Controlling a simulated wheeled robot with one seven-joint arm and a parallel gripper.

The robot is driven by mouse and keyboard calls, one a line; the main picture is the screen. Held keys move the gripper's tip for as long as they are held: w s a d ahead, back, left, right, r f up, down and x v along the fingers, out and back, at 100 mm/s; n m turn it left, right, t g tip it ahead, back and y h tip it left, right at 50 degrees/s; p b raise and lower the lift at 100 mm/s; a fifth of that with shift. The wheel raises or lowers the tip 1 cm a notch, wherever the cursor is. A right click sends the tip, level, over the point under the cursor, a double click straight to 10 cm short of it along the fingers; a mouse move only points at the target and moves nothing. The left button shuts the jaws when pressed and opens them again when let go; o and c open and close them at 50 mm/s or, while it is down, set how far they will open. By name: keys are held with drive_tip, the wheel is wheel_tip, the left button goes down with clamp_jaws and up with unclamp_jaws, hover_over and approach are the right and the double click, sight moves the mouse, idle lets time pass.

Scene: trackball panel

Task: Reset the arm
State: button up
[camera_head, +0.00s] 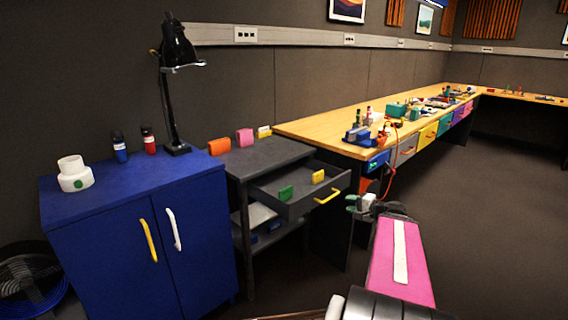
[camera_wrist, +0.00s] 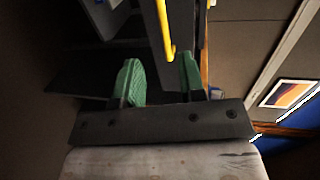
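My gripper (camera_head: 358,204) is in front of the grey shelf unit, just right of its open drawer, in the head view. In the wrist view its two green fingertips (camera_wrist: 160,82) stand apart with nothing between them. The drawer's yellow handle (camera_head: 328,197) is close to the gripper and apart from it in the head view. The handle also shows just beyond the fingers in the wrist view (camera_wrist: 164,30). My pink forearm reaches up from the lower right of the head view.
The open drawer (camera_head: 292,208) holds a green block (camera_head: 286,193) and a yellow block (camera_head: 318,176). A blue cabinet (camera_head: 130,235) stands at left with a lamp (camera_head: 176,95) on it. A long wooden workbench (camera_head: 310,128) runs along the wall. The floor at right is clear.

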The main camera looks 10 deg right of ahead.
drive_tip(key=s+a+f+n+g+h, duration=0.4)
drive_tip(key=a+f+n+g, duration=0.1)
drive_tip(key=a, duration=0.5)
drive_tip(key=s+a+f+n+g+h, duration=0.4)
drive_tip(key=a+f+g, duration=0.3)
drive_tip(key=a+f, duration=0.3)
drive_tip(key=shift+s+a+f+n+h, duration=0.15)
drive_tip(key=shift+a+f+n+h, duration=0.05)
drive_tip(key=shift+n+h, duration=0.55)
